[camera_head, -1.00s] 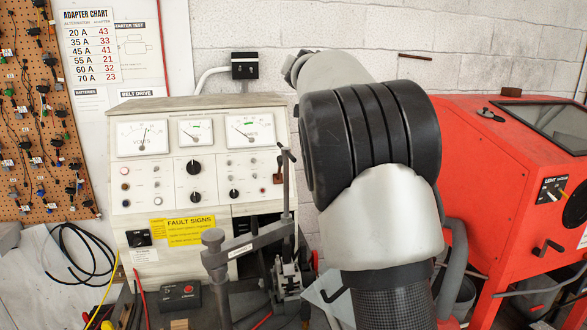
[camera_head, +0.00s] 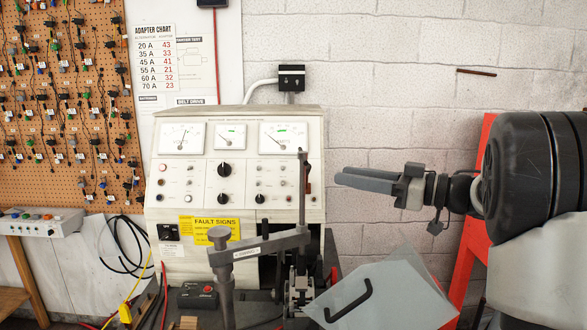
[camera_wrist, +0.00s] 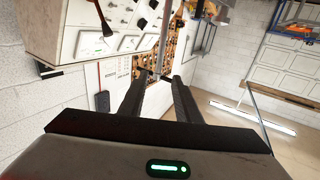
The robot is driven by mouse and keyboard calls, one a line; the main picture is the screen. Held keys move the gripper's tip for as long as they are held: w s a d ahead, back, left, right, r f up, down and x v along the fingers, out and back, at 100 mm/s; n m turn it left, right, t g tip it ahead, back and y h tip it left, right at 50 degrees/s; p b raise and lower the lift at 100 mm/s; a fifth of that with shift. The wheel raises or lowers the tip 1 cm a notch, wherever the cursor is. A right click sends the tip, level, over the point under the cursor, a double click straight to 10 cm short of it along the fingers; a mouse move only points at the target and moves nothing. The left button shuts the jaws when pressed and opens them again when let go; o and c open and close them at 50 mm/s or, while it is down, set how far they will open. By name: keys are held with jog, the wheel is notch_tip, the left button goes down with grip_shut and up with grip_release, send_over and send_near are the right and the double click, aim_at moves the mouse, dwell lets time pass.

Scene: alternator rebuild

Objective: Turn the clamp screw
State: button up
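The clamp screw (camera_head: 302,185) is a thin dark upright rod with a small bar at its top, rising from the clamp arm (camera_head: 270,246) in front of the test bench. The arm joins a thick grey post (camera_head: 222,270) on the left. My gripper (camera_head: 340,178) is level and points left, its tips a little right of the screw's upper part and apart from it in the picture. In the wrist view my gripper (camera_wrist: 160,77) has two dark fingers spread with nothing between them. A thin upright rod, likely the screw (camera_wrist: 163,45), shows beyond the tips.
The cream test bench (camera_head: 180,235) with dials stands behind the clamp. A tilted clear panel with a black handle (camera_head: 350,300) is at lower right, below my gripper. A red cabinet (camera_head: 470,250) is partly behind my arm. A black box with a red button (camera_head: 197,295) sits left.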

send_over(302, 190)
jog(key=w+x, duration=0.1)
jog(key=x, duration=0.3)
jog(key=shift+s+d+p, duration=0.1)
jog(key=shift+s+p, duration=0.05)
jog(key=shift+p, duration=0.25)
grip_shut()
